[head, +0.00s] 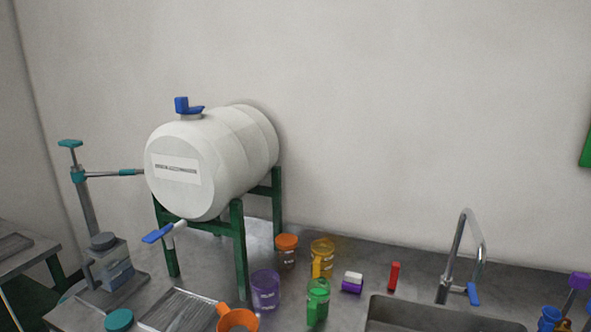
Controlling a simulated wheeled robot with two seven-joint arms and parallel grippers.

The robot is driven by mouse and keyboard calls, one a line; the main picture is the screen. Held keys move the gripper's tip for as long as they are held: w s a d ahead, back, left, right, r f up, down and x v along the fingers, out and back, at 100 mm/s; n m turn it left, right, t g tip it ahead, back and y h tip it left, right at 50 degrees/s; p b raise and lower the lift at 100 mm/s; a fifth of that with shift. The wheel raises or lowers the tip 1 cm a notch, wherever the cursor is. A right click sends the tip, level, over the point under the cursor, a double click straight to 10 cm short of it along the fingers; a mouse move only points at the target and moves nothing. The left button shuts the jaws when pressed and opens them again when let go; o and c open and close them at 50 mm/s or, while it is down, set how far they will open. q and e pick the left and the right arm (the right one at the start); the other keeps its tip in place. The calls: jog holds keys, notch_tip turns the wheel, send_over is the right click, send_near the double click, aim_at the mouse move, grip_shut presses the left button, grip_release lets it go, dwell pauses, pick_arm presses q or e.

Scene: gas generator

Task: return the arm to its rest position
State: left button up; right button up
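Neither of my grippers shows in the head view, and no part of my arms can be made out. The view holds the bench (340,250) with a white tank (190,180) on a green stand (240,250). The tank has a blue cap on top and a tap with a blue handle (158,234) at its front.
Several jars, including a purple one (265,291) and a green one (317,302), and an orange funnel (238,320) crowd the front. A sink (440,315) with a faucet (455,255) is at right.

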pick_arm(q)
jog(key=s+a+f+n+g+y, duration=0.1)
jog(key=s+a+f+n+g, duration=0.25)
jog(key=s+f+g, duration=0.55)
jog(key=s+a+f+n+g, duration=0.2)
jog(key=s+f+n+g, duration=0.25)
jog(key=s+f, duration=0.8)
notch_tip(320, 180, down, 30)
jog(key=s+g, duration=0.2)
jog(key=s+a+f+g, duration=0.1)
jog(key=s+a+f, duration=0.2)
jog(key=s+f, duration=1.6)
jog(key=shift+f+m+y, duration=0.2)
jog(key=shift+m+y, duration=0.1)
